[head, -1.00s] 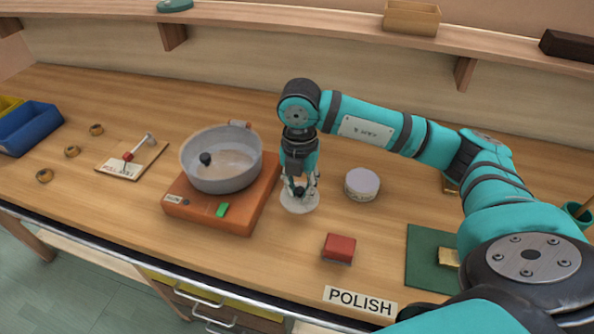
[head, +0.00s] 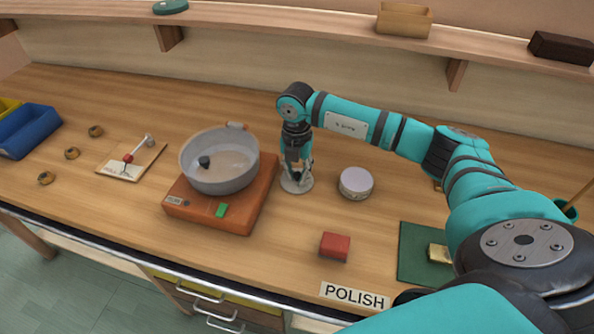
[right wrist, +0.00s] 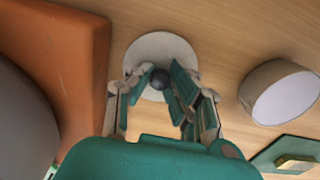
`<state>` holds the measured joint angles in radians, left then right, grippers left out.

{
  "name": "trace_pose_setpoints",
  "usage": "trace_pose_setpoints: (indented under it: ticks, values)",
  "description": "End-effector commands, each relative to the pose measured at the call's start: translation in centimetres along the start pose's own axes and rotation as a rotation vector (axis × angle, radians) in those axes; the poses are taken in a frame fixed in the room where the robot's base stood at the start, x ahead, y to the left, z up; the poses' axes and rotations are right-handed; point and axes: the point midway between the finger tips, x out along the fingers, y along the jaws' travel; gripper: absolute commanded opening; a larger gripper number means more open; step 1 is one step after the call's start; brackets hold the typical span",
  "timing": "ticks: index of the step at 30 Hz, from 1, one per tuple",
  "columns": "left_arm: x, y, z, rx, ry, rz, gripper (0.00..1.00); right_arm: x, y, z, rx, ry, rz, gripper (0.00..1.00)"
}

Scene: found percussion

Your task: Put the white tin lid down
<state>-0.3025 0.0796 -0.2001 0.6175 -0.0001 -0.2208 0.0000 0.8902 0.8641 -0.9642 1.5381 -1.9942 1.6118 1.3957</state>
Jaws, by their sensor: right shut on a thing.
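The white tin lid (head: 289,187) is a flat pale disc with a dark round knob (right wrist: 160,78). My right gripper (head: 297,175) points down over it, with its fingers closed about the knob. The right wrist view shows the lid (right wrist: 157,46) too, level under the fingers, its near part hidden by them. The lid is at or very close to the bench top, just right of the orange hot plate; I cannot tell if it touches the wood. My left gripper is out of view.
A grey pan (head: 219,176) stands on the orange hot plate (head: 205,215). A round pale-topped tin (head: 356,182) stands right of the lid. A red block (head: 335,247), a green mat (head: 414,265) and a POLISH label (head: 354,296) are nearer the front. The bench behind the lid is clear.

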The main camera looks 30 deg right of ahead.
Motion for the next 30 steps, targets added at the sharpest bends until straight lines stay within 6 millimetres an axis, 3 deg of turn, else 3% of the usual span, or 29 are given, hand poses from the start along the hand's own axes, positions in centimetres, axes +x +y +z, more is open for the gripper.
trace_pose_setpoints:
  ticks: [4,5,10,21,30]
  values:
    - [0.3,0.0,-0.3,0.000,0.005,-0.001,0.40,0.4,0.0,0.0,0.000,0.000,0.000,0.00]
    - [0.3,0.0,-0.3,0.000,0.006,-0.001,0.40,0.4,0.0,0.0,0.001,0.000,0.000,0.18]
    - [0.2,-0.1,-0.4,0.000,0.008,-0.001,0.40,0.3,0.0,0.0,0.001,0.000,0.000,0.40]
    - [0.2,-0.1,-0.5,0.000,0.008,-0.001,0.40,-0.5,0.0,0.1,0.001,-0.001,0.002,0.40]
    - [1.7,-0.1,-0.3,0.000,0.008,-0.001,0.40,-6.3,0.1,0.1,0.001,-0.004,0.006,0.40]
